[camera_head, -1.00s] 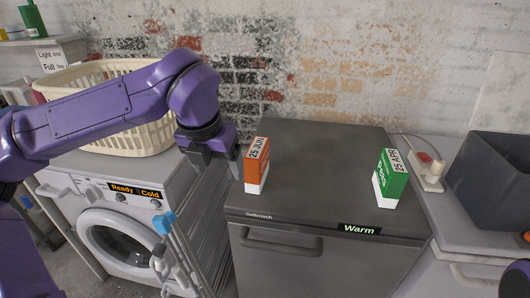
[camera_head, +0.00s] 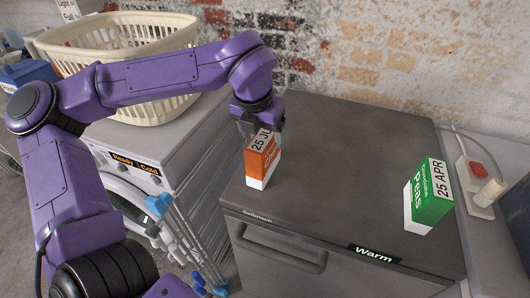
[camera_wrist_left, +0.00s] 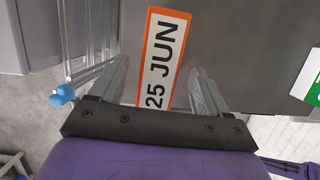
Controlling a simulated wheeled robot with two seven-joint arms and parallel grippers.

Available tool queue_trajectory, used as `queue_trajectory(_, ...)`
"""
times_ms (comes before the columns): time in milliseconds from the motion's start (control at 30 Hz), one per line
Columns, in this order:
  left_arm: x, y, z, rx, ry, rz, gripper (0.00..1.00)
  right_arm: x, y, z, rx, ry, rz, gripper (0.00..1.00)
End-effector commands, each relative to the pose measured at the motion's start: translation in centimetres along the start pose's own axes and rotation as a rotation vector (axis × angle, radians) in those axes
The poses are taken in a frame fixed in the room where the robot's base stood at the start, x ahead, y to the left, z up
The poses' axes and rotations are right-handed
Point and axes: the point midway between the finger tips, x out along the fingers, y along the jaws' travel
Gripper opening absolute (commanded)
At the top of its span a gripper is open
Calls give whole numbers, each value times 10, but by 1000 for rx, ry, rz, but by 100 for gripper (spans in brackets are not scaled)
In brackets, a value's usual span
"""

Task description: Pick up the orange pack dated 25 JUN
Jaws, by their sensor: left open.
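The orange and white pack (camera_head: 262,163) stands upright on the dark grey appliance top (camera_head: 335,165), near its left edge. Its label, partly covered in the head view, reads 25 JUN in the left wrist view (camera_wrist_left: 162,58). My left gripper (camera_head: 258,118) is at the top of the pack from behind and above. In the left wrist view the two fingers (camera_wrist_left: 160,82) are apart, with the pack's label showing between them. I cannot tell whether either finger touches it. My right gripper is not in view.
A green pack of peas (camera_head: 430,193) dated 25 APR stands on the same top at the right. A power strip (camera_head: 478,180) lies beyond it. A cream laundry basket (camera_head: 125,50) sits on the washing machine at the left. The middle of the grey top is clear.

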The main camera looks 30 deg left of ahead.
Motion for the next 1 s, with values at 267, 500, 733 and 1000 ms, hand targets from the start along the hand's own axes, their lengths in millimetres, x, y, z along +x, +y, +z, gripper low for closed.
queue_trajectory(267, 42, 1, 3, 1, 2, 0, 77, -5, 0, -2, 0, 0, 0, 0)
queue_trajectory(500, 43, 1, 3, 2, 0, -1, 77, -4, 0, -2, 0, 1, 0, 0)
queue_trajectory(733, 45, 0, 3, 3, 1, -1, 77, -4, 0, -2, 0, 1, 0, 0)
queue_trajectory(1000, 48, 0, 2, 2, 1, -1, 77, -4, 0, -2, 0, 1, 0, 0)
